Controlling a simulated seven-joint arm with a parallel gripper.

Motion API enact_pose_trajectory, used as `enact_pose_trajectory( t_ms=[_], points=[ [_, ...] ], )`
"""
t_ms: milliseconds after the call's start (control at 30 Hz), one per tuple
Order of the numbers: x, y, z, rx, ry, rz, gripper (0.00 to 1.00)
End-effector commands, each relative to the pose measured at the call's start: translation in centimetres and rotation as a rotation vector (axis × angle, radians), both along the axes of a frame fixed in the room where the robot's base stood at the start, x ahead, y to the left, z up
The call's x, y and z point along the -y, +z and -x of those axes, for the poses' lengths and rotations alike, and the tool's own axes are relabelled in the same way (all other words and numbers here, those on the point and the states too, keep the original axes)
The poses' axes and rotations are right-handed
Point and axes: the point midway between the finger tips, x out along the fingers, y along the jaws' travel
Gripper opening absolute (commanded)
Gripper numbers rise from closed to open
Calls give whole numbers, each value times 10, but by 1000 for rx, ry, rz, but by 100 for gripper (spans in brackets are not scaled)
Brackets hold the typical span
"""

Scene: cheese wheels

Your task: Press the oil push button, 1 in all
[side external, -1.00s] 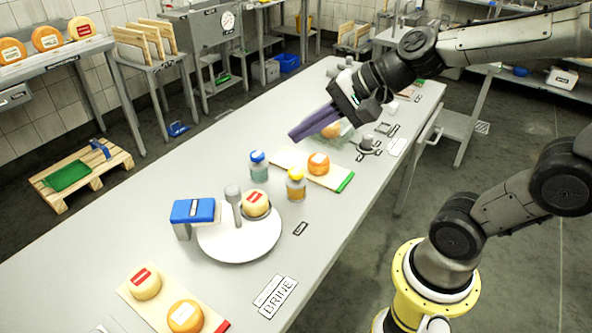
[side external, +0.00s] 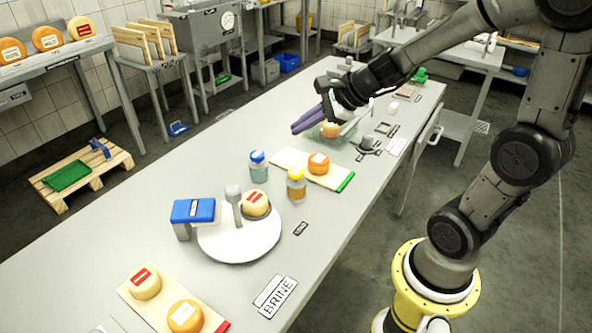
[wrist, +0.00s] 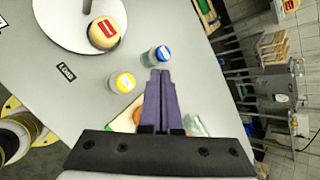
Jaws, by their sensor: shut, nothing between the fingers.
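I cannot tell for sure which thing is the oil push button; the small labels are too blurred to read. My gripper (side external: 295,129) has long purple fingers and is held above the table, to the left of that fixture. In the wrist view my gripper (wrist: 160,72) is shut and empty, its fingertips pointing near the blue-capped jar (wrist: 157,56) and the yellow-capped jar (wrist: 123,83). Both jars also stand on the table in the side view, blue (side external: 258,166) and yellow (side external: 296,184).
A board with an orange cheese (side external: 318,163) lies below my fingers. A clear container (side external: 346,132) is behind them. A white turntable (side external: 240,246) holds a cheese, near a blue-topped block (side external: 193,211). A BRINE label (side external: 276,296) lies at the front edge.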

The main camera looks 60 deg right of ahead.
Motion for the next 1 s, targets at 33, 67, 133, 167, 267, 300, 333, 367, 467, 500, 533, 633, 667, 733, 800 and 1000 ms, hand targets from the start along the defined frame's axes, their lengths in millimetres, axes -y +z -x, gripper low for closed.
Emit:
enact_pose_trajectory(
  t_ms=[33,67,133,167,267,300,333,367,467,500,533,633,667,733,800,1000],
  points=[
    [0,-3,0,-1,-1,-2,0],
    [0,-5,0,-2,0,-1,0],
    [0,-11,0,-2,-1,-3,0],
    [0,-14,0,-3,-1,-3,0],
    [-1,-26,1,-4,-1,-4,0],
    [-1,-31,1,-5,0,-3,0],
    [-1,-35,1,-5,-1,-4,0],
    [-1,-39,1,-6,-1,-3,0],
    [-1,-52,1,-4,-1,-3,0],
    [0,-57,1,-4,-2,-4,0],
    [0,-61,1,-5,-2,-3,0],
    [0,-70,0,-3,0,-2,0],
    [0,-72,0,-2,0,-2,0],
    [0,-77,0,-1,-1,-2,0],
    [0,-81,0,-1,0,-1,0],
    [0,-86,0,0,0,0,0]
  ],
)
